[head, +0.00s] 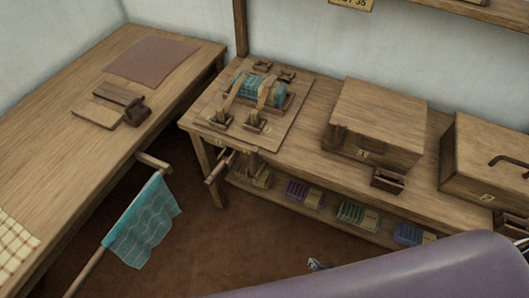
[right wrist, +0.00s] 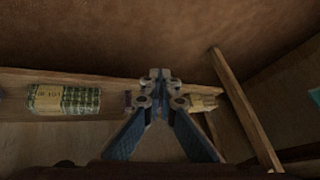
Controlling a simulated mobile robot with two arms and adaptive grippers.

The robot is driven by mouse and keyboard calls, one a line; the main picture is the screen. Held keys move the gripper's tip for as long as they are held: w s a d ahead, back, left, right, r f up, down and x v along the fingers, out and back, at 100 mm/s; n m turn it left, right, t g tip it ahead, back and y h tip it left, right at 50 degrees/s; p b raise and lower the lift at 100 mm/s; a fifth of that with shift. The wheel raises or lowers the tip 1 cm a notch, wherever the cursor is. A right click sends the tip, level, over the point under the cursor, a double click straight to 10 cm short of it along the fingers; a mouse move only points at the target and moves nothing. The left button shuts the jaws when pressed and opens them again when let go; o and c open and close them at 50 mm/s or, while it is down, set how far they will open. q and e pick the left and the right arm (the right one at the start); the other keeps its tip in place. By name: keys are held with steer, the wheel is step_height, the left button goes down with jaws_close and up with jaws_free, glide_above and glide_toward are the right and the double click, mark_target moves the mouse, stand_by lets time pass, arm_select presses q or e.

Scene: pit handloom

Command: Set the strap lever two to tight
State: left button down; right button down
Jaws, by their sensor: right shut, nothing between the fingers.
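On the square board (head: 292,88) on the back bench lies a teal cloth bundle (head: 262,95) with two pale straps over it. A left strap lever (head: 223,118) and a right strap lever (head: 256,121) stand at the front of the straps. Their markings are too small to read, so I cannot tell which is number two or how each is set. My right gripper (head: 317,265) is low in front of the bench, well apart from the levers. In the right wrist view it is shut and empty (right wrist: 160,76). My left gripper is not in view.
A wooden box (head: 380,112) and a second box with a handle (head: 490,155) stand right of the board. Cloth bundles (head: 305,193) lie on the shelf below. A rod with teal cloth (head: 143,225) juts out at left. My purple arm covers the lower right.

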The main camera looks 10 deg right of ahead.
steer(key=w+a+r+m+t+y, duration=0.1)
steer(key=w+r+m+t, duration=0.2)
steer(key=w+r, duration=0.45)
steer(key=m+t+y+b, duration=0.3)
steer(key=m+t+y, duration=0.3)
steer(key=t, duration=0.1)
glide_toward(254, 161)
steer(key=d+r, duration=0.3)
steer(key=d, duration=0.1)
steer(key=shift+w+a+r, duration=0.15)
steer(key=shift+w+a, duration=0.1)
steer(key=shift+w, duration=0.2)
steer(key=x, duration=1)
steer(key=shift+d+f, duration=0.1)
steer(key=shift+f, duration=0.1)
